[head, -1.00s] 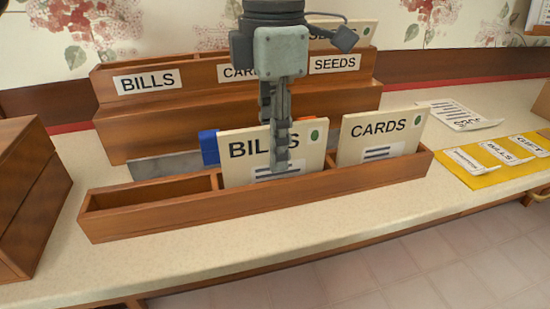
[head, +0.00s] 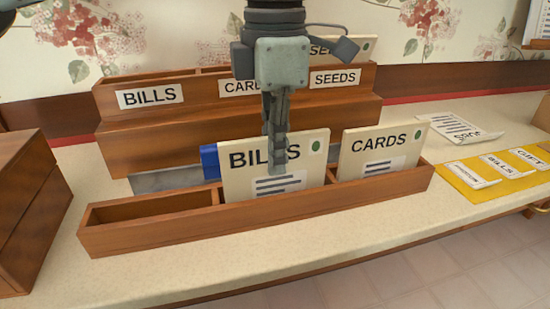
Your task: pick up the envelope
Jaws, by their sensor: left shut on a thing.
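A cream envelope marked BILLS (head: 240,184) stands upright in the middle slot of the low wooden tray (head: 150,236). It has a green dot and dark lines on a white label. My left gripper (head: 277,170) comes down from above and is shut on this envelope, with a finger covering part of its lettering. The other finger is hidden. A second cream envelope marked CARDS (head: 372,160) stands in the tray's right slot, apart from the gripper. The tray's left slot is empty. My right gripper is not in view.
A stepped wooden rack (head: 190,112) labelled BILLS, CARDS and SEEDS stands behind, with an envelope in its right slot. A blue item (head: 209,162) sits behind the tray. Wooden boxes (head: 30,205) stand left. A paper (head: 455,127) and a yellow mat (head: 485,194) lie right.

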